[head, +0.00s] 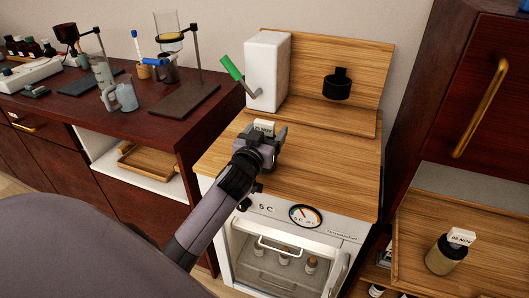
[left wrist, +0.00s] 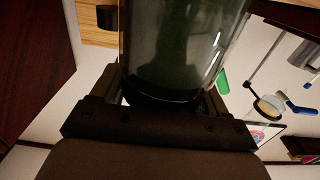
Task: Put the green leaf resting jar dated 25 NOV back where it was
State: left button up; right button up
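My left gripper (head: 266,134) is above the wooden top of the white cabinet, shut on a dark green glass jar (left wrist: 185,45). The jar fills the space between the fingers in the left wrist view. In the head view, the gripper hides most of it; a white tag (head: 264,126) shows at its top, too small to read surely. Another jar (head: 445,256), yellowish with a white date tag, stands on the wooden tray at the right. Several small jars (head: 284,256) stand inside the white cabinet (head: 341,240), below its dial. My right gripper is out of view.
A white box with a green-handled crank (head: 267,71) and a black cup on a wall holder (head: 337,85) are behind the gripper. The dark counter (head: 150,125) at left holds glassware and a stand. The wooden top (head: 330,175) is clear at right.

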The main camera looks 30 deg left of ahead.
pick_arm(q)
grip_shut()
notch_tip(320, 180, up, 20)
jog(key=p, duration=0.2)
jog(key=s+d+f+m+h, duration=0.1)
jog(key=s+d+f+h, duration=0.1)
jog(key=s+d+f, duration=0.4)
jog(key=s+d+f+m+h, duration=0.1)
jog(key=s+d+f+h, duration=0.1)
jog(key=s+d+f, duration=0.5)
notch_tip(320, 180, down, 6)
jog(key=shift+s+d+r+m, duration=0.25)
jog(key=shift+s+m, duration=0.05)
jog(key=shift+s, duration=0.9)
